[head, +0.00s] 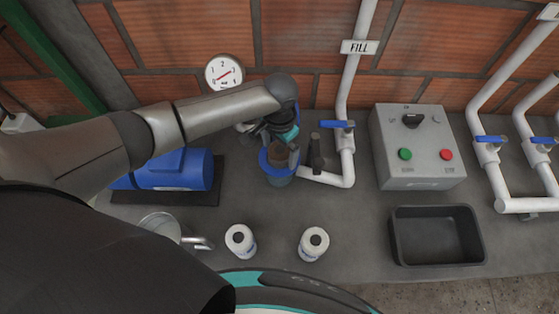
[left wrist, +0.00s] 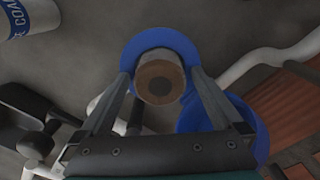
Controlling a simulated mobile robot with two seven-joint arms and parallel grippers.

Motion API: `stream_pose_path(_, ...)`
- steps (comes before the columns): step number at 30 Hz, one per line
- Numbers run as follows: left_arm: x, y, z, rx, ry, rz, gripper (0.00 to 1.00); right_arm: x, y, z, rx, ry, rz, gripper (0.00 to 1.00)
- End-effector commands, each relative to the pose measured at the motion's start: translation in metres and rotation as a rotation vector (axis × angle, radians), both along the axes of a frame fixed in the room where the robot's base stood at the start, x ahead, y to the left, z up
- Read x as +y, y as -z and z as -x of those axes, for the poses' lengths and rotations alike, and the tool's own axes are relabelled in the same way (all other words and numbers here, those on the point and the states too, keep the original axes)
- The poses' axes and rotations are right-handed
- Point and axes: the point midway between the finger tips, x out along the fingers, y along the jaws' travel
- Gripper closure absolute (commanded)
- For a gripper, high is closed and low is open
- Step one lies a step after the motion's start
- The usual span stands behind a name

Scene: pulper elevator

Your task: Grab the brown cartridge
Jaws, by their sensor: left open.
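The brown cartridge (head: 279,160) stands in the blue-rimmed filter housing (head: 276,178) by the white pipework. In the left wrist view its round brown top (left wrist: 160,80), with a dark centre, shows inside the housing's blue ring (left wrist: 160,38). My left gripper (head: 282,153) is over the housing with its fingers open, one on each side of the cartridge top; in the left wrist view (left wrist: 161,78) there seems to be a small gap, but contact is hard to judge. The cartridge's lower part is hidden in the housing. My right gripper is out of view.
Two white cylinders (head: 240,240) (head: 314,243) stand on the grey bench in front. A metal mug (head: 160,225) and blue motor (head: 175,170) are left. A control box (head: 418,146) and empty black tray (head: 437,236) are right. The white pipe (head: 340,180) is close to the housing.

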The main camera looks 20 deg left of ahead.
Motion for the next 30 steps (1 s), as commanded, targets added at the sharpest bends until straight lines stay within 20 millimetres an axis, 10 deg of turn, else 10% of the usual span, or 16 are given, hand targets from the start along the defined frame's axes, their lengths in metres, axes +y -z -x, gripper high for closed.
stream_pose_path(5,-0.0001,-0.0003,0.0000,0.000,0.000,0.000,0.01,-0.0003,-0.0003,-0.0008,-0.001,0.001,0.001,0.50)
stream_pose_path(30,0.0001,-0.0009,-0.0002,0.000,0.000,0.000,0.96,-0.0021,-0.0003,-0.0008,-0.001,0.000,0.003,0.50)
